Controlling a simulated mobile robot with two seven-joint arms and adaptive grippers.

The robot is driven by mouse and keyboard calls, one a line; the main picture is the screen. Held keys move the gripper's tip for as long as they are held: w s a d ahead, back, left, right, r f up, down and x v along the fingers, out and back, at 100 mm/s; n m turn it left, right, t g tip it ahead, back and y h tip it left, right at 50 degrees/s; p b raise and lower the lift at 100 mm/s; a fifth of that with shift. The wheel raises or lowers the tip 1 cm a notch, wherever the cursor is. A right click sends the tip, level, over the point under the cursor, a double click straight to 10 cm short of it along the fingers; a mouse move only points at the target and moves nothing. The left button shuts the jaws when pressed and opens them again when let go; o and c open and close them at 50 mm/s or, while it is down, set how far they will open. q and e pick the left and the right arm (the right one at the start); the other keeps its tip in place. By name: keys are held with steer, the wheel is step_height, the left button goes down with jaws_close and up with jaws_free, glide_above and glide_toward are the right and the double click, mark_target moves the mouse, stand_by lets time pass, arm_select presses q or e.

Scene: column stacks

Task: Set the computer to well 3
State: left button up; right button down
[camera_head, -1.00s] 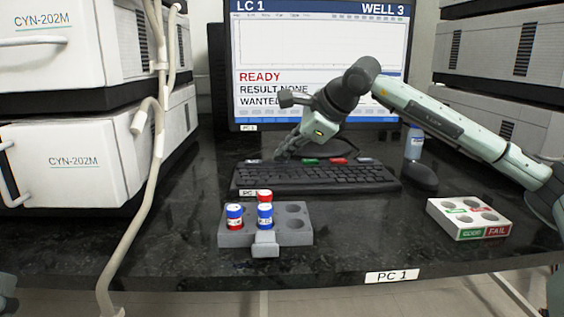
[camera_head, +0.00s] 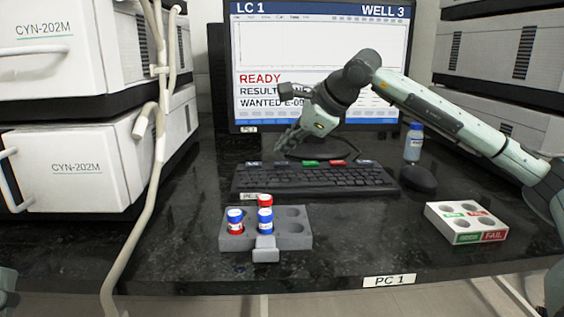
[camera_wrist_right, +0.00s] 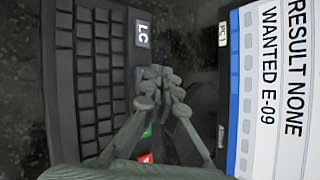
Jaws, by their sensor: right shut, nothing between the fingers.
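The computer monitor (camera_head: 320,50) shows LC 1, WELL 3, READY, and WANTED E-09; in the right wrist view its screen (camera_wrist_right: 280,90) reads RESULT NONE. The dark keyboard (camera_head: 315,182) lies before it, with a green key (camera_head: 310,163), a red key (camera_head: 338,162) and an LC key (camera_wrist_right: 142,33) along its back edge. My right gripper (camera_head: 284,148) is shut and empty above the keyboard's back edge, between the LC key and the green key. It appears apart from the keys. My left gripper is out of view.
A grey rack (camera_head: 293,240) holds several blue- and red-capped vials in front of the keyboard. A mouse (camera_head: 418,179) and a blue-capped bottle (camera_head: 413,145) stand to the right, with a white PASS/FAIL tray (camera_head: 467,222) nearer. White machines (camera_head: 60,150) flank the bench.

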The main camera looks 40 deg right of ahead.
mark_target(284, 164)
step_height(284, 164, up, 5)
steer(key=p, duration=0.3)
steer(key=shift+f, duration=0.15)
stand_by(1.9)
